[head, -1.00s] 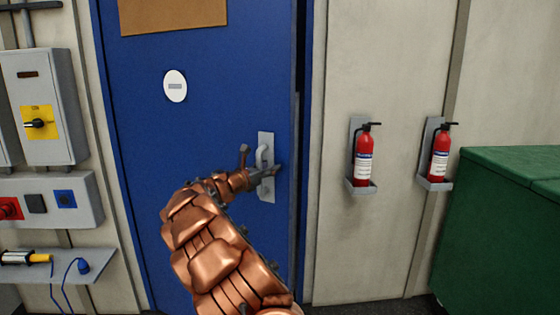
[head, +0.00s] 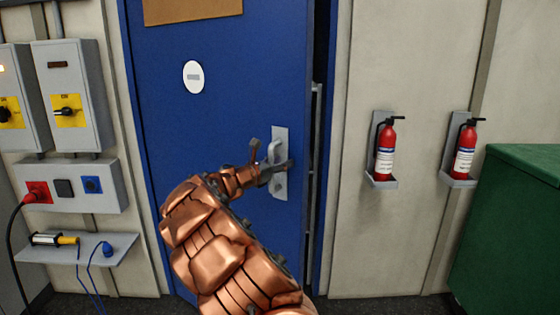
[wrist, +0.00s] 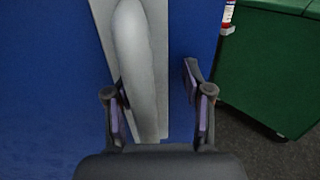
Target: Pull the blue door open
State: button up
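The blue door (head: 225,65) stands slightly ajar, with a narrow dark gap along its right edge. Its grey pull handle (head: 273,153) sits on a light metal plate (head: 280,186) near that edge. My gripper (head: 272,155) is at the handle, its fingers spread. In the wrist view the handle (wrist: 132,50) runs between the fingers of my gripper (wrist: 155,88). The left finger is close beside the handle; whether it touches cannot be told. The right finger stands clear of it, with the plate showing between.
Two red fire extinguishers (head: 385,150) (head: 464,150) hang on the wall right of the door. A green container (head: 510,235) stands at far right. Left of the door are switch boxes (head: 72,95), a socket panel (head: 70,187) and a small shelf (head: 120,250) with cables.

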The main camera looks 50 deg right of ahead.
jog(key=shift+s+a+f, duration=0.1)
jog(key=shift+a, duration=0.85)
jog(key=shift+s+a+f, duration=0.1)
jog(key=shift+a, duration=0.8)
jog(key=shift+r+p, duration=0.1)
jog(key=shift+p, duration=0.45)
jog(key=shift+a, duration=0.1)
jog(key=a, duration=1.1)
jog(key=shift+w+a, duration=0.4)
jog(key=shift+a, duration=0.1)
jog(key=w+a+p, duration=0.2)
jog(key=a+p, duration=0.1)
jog(key=a, duration=0.5)
jog(key=shift+w+a, duration=0.15)
jog(key=shift+a, duration=0.1)
